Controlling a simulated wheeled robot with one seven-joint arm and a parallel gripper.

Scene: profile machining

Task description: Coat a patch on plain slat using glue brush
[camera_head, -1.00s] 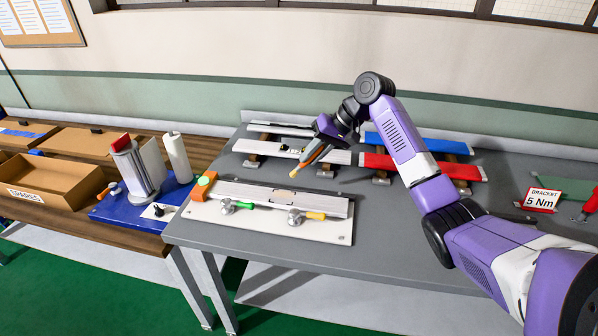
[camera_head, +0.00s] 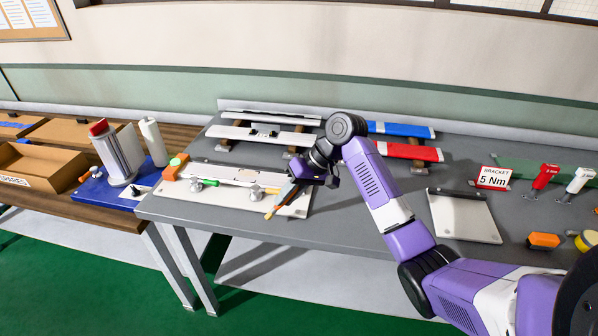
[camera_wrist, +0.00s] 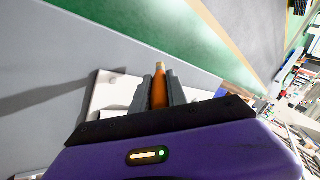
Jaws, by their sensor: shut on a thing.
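My gripper (camera_head: 297,187) is shut on the glue brush (camera_head: 280,203), which has an orange handle and slants down to the left. In the wrist view the brush (camera_wrist: 160,76) sits between the two dark fingers; its bristles are hard to make out. The brush tip appears over the front right part of the white base plate (camera_head: 225,197). A pale grey slat (camera_head: 230,173) lies along that plate, held by a green-handled clamp (camera_head: 203,182) and a second clamp (camera_head: 255,191). My gripper hides the slat's right end. I cannot tell whether the tip touches anything.
White (camera_head: 235,133), blue (camera_head: 405,129) and red (camera_head: 405,151) slats rest on supports behind. A blue mat (camera_head: 105,192) with a roll lies left. The grey table's middle is clear.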

